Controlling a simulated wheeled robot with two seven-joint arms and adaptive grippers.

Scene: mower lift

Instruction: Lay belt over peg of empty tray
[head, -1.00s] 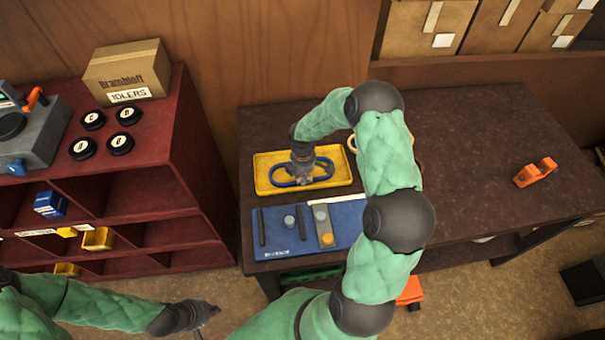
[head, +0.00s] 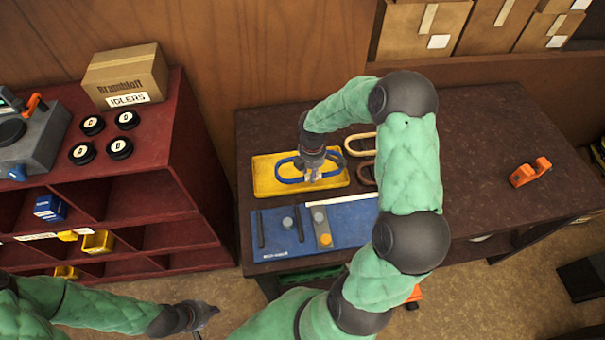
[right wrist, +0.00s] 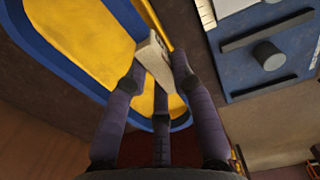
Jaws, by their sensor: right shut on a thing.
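A blue oval belt (head: 288,179) is over the yellow tray (head: 262,187) on the dark table. In the right wrist view the belt (right wrist: 75,65) is a wide blue loop with yellow showing inside it. My right gripper (head: 314,174) is at the belt's right part. In the right wrist view its fingers (right wrist: 157,72) close around a small pale block at the belt; whether it is part of the belt is unclear. A blue board (head: 280,250) with grey pegs (head: 287,222), dark bars and an orange knob (head: 325,240) lies in front of the tray. My left gripper (head: 207,311) hangs low, away from the table.
A cream loop (head: 358,137) and a brown loop (head: 362,173) lie right of the yellow tray, partly behind my right arm. An orange tool (head: 530,172) lies at the table's right. A red shelf (head: 155,150) with black discs stands at left. The table's right middle is clear.

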